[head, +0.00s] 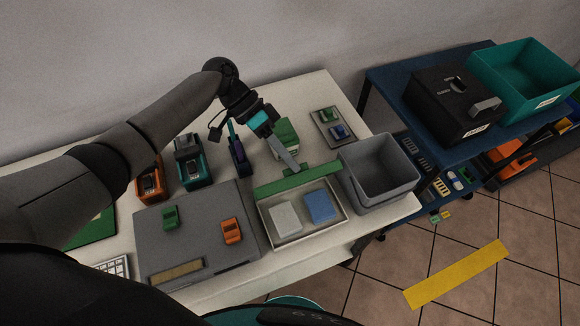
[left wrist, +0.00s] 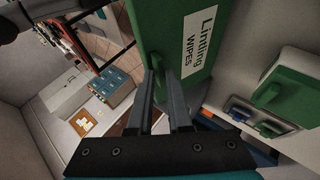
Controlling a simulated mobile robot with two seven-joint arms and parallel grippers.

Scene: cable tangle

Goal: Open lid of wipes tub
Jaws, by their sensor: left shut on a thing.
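The wipes tub (head: 262,213) is a shallow pale box near the table's front edge, with a white and a blue block of wipes visible inside. Its green lid (head: 273,187) is raised at the tub's far side and looks like a narrow strip in the head view. In the left wrist view the lid (left wrist: 160,20) fills the upper middle, with a "Lintling WIPES" label. My left gripper (head: 297,168) is at the middle of the lid, its fingers (left wrist: 161,78) shut on the lid's handle, which they largely hide. My right gripper is not in view.
A grey bin (head: 352,182) stands close right of the tub. A grey mat (head: 195,240) with small green and orange pieces lies left. A green box (head: 284,132) and a small tray (head: 325,112) are behind. A blue shelf (head: 390,78) stands beyond the table's right end.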

